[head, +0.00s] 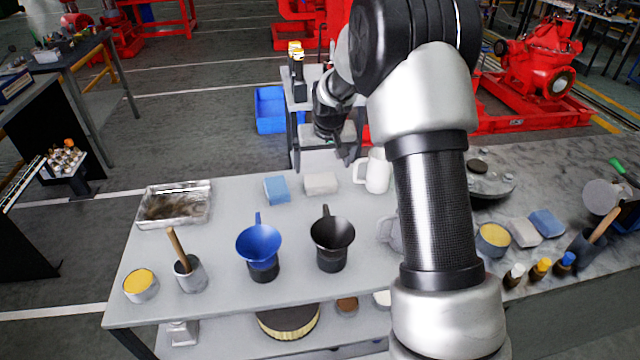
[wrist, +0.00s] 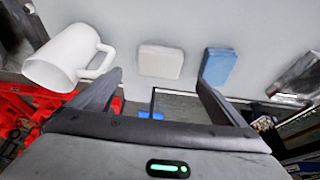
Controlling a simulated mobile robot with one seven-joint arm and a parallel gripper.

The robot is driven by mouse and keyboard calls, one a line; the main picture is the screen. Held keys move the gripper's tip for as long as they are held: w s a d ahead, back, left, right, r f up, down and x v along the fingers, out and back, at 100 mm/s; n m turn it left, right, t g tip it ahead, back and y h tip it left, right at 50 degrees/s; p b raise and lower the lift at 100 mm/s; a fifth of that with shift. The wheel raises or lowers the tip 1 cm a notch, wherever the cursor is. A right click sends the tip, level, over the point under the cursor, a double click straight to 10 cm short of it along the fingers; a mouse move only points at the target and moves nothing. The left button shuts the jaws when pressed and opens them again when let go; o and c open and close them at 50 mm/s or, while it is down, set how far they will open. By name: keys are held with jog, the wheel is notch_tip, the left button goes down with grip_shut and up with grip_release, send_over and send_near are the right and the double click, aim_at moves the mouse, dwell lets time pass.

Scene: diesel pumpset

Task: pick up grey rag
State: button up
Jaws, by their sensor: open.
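A light grey folded rag (head: 321,183) lies flat at the far edge of the grey table, between a blue rag and a white jug. In the wrist view the grey rag (wrist: 160,61) shows beyond the fingertips, framed between them. My gripper (head: 346,156) is above the far edge of the table, near the rag and apart from it. In the wrist view my gripper (wrist: 160,80) has its two fingers spread wide with nothing between them. Another pale grey folded rag (head: 524,232) lies on the right-hand table.
A blue rag (head: 277,190) lies just left of the grey one. A white jug (head: 376,172) stands close on its right. Blue (head: 259,243) and black (head: 332,233) funnels stand nearer the front. A metal tray (head: 174,222) sits at the left. The table between them is clear.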

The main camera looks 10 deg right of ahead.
aim_at(321, 180)
jog(key=x, duration=0.9)
jog(key=shift+f, duration=0.4)
jog(key=c, duration=1.2)
notch_tip(321, 180, up, 10)
jog(key=shift+c, duration=0.2)
